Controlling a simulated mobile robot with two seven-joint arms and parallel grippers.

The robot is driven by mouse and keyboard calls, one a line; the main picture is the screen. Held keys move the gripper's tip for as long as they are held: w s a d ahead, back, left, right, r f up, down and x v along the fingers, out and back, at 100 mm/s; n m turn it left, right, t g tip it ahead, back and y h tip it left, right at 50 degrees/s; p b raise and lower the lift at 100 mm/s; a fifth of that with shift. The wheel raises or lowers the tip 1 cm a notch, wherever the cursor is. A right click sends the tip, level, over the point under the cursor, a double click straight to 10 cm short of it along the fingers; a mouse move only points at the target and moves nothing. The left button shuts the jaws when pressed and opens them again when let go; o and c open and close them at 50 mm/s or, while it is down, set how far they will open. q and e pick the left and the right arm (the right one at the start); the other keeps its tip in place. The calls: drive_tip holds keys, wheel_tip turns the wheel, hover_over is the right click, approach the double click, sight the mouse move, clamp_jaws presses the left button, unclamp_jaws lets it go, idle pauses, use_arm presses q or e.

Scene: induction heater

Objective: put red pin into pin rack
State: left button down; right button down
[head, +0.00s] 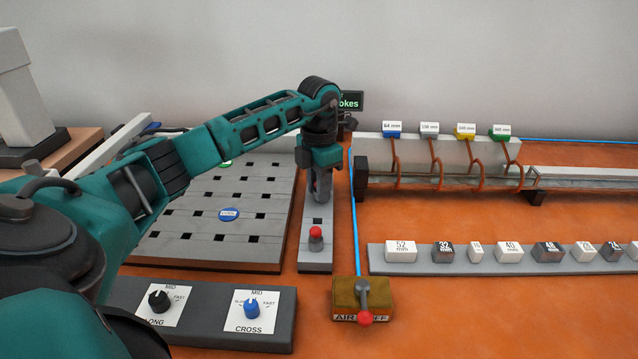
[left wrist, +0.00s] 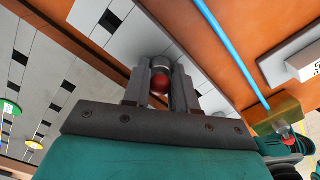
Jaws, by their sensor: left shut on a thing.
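My left gripper (head: 322,200) points down over the back part of a narrow grey strip, which looks like the pin rack (head: 315,262). In the left wrist view the gripper (left wrist: 160,92) is shut on a red pin (left wrist: 159,84) with a round red head and a pale collar. The fingers hide this pin in the head view. I cannot tell whether its lower end is in a hole. Another red-topped pin (head: 316,238) stands upright on the strip, in front of the gripper. My right gripper is not in view.
A slotted grey board (head: 190,247) lies left of the strip. A control box with knobs (head: 215,318) and an air valve box (head: 362,300) stand in front. Several numbered blocks sit on a rail (head: 480,258) at right, before the coil unit (head: 440,165).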

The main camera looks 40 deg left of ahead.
use_arm(q)
drive_tip(key=c, duration=0.8)
unclamp_jaws()
wheel_tip(320, 180, up, 13)
drive_tip(key=shift+f+p, duration=0.1)
drive_tip(key=shift+p, duration=0.7)
